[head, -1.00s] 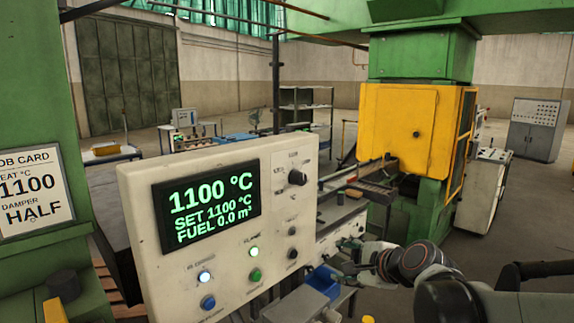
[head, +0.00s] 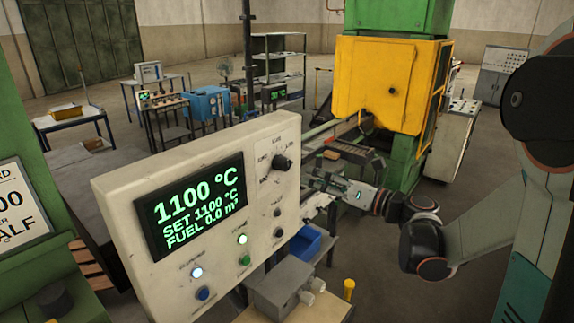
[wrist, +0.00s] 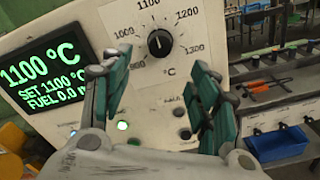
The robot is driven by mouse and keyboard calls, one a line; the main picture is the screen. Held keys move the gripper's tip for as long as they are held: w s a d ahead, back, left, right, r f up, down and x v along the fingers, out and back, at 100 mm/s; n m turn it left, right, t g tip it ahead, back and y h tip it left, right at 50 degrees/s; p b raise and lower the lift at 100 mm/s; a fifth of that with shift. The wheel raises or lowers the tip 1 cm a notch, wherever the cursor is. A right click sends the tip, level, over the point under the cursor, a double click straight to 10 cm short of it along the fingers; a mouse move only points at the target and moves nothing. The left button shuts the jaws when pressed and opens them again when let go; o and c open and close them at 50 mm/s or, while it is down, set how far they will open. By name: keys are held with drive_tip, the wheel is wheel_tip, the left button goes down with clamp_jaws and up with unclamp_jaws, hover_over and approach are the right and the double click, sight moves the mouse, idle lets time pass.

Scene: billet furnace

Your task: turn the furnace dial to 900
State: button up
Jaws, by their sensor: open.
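The furnace dial is a round black knob (head: 282,162) at the upper right of the white control panel (head: 120,195). In the wrist view the dial (wrist: 159,43) shows near the top centre, its pale mark pointing up to 1100. Its scale runs round to 1000, 1200 and 1300, with a lower-left label partly covered by a finger, probably 900. The panel's display (head: 192,205) reads 1100 °C, SET 1100 °C, FUEL 0.0. My gripper (wrist: 165,72) is open and empty, its fingers spread below and either side of the dial, apparently short of it. The gripper also shows in the head view (head: 314,184).
Below the dial are smaller black knobs (head: 278,212), a green button (head: 244,260) and a blue button (head: 202,293). A grey box (head: 285,285) and yellow post (head: 348,290) stand low in front.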

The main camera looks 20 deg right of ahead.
sight(287, 166)
drive_tip(key=x, duration=1)
drive_tip(key=shift+p, duration=0.4)
drive_tip(key=c, duration=1.1)
